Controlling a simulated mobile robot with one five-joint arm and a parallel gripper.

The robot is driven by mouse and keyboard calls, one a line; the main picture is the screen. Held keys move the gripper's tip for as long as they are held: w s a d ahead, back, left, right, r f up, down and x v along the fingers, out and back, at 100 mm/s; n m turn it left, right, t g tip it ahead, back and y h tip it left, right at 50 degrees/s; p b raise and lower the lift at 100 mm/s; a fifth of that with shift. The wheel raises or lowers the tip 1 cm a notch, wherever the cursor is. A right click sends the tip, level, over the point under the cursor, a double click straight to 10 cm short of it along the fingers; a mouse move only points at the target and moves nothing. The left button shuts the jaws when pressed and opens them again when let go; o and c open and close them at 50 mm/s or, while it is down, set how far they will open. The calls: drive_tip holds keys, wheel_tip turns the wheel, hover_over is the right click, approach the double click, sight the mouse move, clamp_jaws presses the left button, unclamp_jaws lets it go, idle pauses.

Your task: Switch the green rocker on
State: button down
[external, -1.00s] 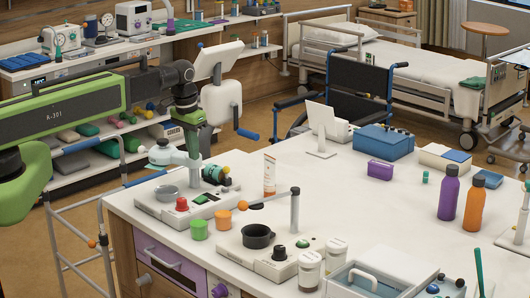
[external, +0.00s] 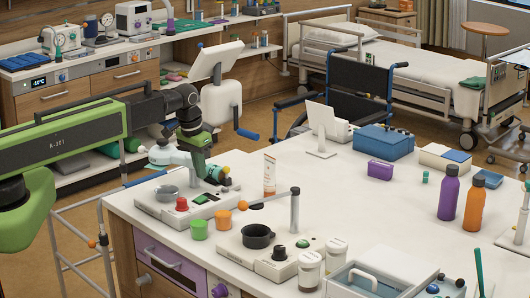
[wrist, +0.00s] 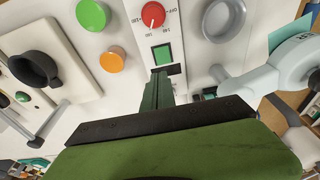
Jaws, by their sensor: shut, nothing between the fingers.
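The green rocker (external: 200,199) is a small green square on the white appliance (external: 150,209) at the table's left end. My gripper (external: 204,180) points down above the appliance, close behind the rocker. In the wrist view my gripper (wrist: 160,74) is shut and empty, its tips beside the rocker's near edge. I cannot tell whether they touch. A dark slot (wrist: 174,70) lies beside the tips.
A red knob (wrist: 152,14) sits beside the rocker. A second appliance with a black bowl (external: 258,237) is to the right.

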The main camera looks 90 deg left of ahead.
sight(205, 197)
drive_tip(key=f+b, duration=0.1)
drive_tip(key=f, duration=0.1)
drive_tip(key=f+b, duration=0.2)
drive_tip(key=w+a+f+b, duration=0.1)
drive_tip(key=f+b, duration=0.1)
drive_tip(key=shift+f, duration=0.35)
drive_tip(key=shift+w+a+f, duration=0.2)
drive_tip(key=shift+f, duration=0.05)
drive_tip(key=shift+s+d+g+h, duration=0.2)
drive_tip(key=shift+g+h, duration=0.1)
drive_tip(key=shift+s, duration=0.1)
drive_tip(key=shift+s+d+r, duration=0.15)
drive_tip(key=shift+s+d, duration=0.3)
drive_tip(key=shift+d, duration=0.1)
drive_tip(key=shift+r, duration=0.15)
